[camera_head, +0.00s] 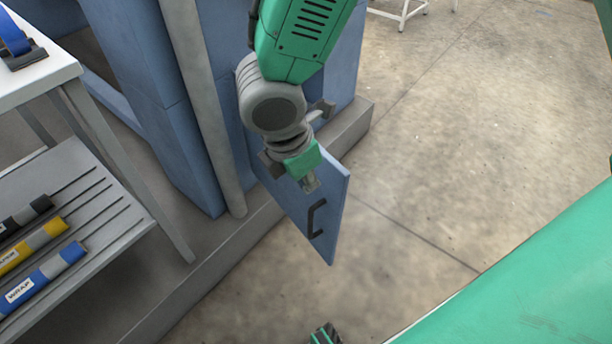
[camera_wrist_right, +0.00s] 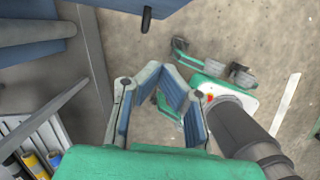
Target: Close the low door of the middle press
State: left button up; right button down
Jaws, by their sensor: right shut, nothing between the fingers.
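The low door (camera_head: 290,200) is a flat blue panel with a black bar handle (camera_head: 316,218). It stands open, sticking out from the blue press (camera_head: 335,75) over the floor. My right gripper (camera_head: 309,183) hangs in front of the door, just above the handle in the head view. I cannot tell whether it touches the panel. In the right wrist view the gripper (camera_wrist_right: 161,70) is shut and empty. The door (camera_wrist_right: 125,3) and its dark handle (camera_wrist_right: 147,18) show at the top of that view, beyond the fingertips.
A grey post (camera_head: 200,100) and a low grey plinth (camera_head: 215,252) run along the press. At the left is a white-topped rack (camera_head: 60,65) with several labelled rolls (camera_head: 42,280) on its lower shelf. Concrete floor (camera_head: 470,130) lies clear to the right.

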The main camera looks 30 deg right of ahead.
aim_at(331, 185)
jog(key=d+f+b, duration=0.1)
jog(key=d, duration=0.1)
jog(key=d+f, duration=0.1)
jog(key=f, duration=0.1)
jog(key=d+f+b, duration=0.1)
jog(key=d+f, duration=0.1)
jog(key=shift+w+d+f+b, duration=0.1)
jog(key=shift+w+d+b, duration=0.2)
jog(key=shift+b, duration=0.05)
jog(key=shift+d, duration=0.15)
